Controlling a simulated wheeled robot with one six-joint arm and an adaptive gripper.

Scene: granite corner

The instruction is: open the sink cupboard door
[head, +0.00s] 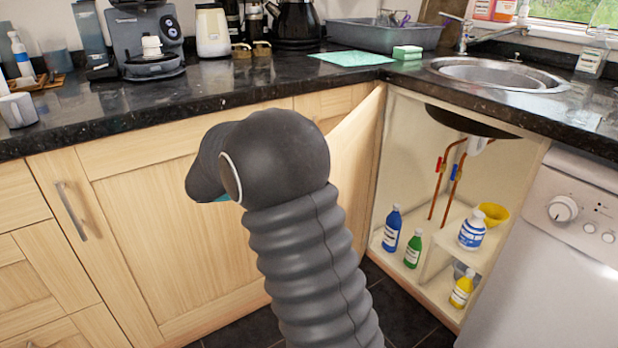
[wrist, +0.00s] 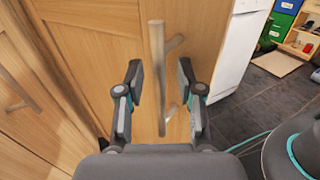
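The sink cupboard (head: 425,160) at the right stands open below the sink. Its wooden door (head: 357,145) is swung out to the left, partly hidden behind my arm in the head view. In the wrist view the door panel (wrist: 205,30) fills the middle and carries a vertical metal bar handle (wrist: 156,45). My gripper (wrist: 160,82) is open, with one finger on each side of the handle and a gap visible on both sides. In the head view my arm hides the handle and most of the gripper.
Inside the cupboard are a blue bottle (head: 392,229), a green bottle (head: 413,249), a white-and-blue bottle (head: 472,231), a yellow bottle (head: 461,289), a yellow bowl (head: 493,214) and copper pipes (head: 441,185). A white appliance (head: 560,270) stands right. Dark floor (head: 400,310) is clear.

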